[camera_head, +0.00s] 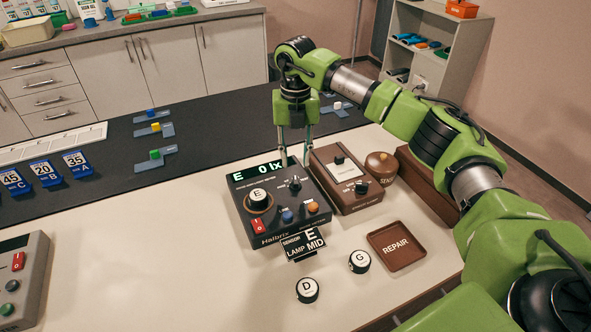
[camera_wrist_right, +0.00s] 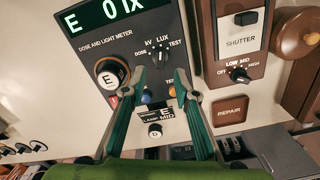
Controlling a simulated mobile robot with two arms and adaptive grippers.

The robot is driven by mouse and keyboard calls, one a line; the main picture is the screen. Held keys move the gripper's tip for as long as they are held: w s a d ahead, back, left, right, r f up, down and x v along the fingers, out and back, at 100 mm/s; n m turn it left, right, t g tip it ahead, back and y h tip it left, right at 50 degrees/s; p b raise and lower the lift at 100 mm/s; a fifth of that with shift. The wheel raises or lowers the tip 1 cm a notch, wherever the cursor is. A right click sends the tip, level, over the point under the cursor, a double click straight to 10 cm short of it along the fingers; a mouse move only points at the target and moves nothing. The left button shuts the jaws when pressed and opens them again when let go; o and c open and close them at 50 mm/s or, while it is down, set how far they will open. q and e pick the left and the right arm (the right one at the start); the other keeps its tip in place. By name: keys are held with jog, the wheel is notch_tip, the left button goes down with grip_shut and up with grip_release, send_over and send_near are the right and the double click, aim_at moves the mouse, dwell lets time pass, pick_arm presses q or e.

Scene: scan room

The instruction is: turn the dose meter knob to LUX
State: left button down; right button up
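The dose meter (camera_head: 268,216) is a dark box labelled Halbrix on the cream table; its display reads "E 0 lx". Its knob (camera_head: 294,184) is black and stands right of a larger round part marked E (camera_head: 258,199). My right gripper (camera_head: 296,160) is open above the meter's back edge. In the wrist view its fingertips (camera_wrist_right: 161,76) are apart, seemingly clear of the knob. My left gripper is out of view.
A brown box marked SHUTTER (camera_head: 346,172) stands close right of the meter, with a round brown SENSOR part (camera_head: 380,165) beyond. A REPAIR tray (camera_head: 397,246) and round pieces D (camera_head: 307,290) and G (camera_head: 359,261) lie in front. The table's left-centre is clear.

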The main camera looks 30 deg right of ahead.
notch_tip(320, 180, up, 5)
dwell(0.7)
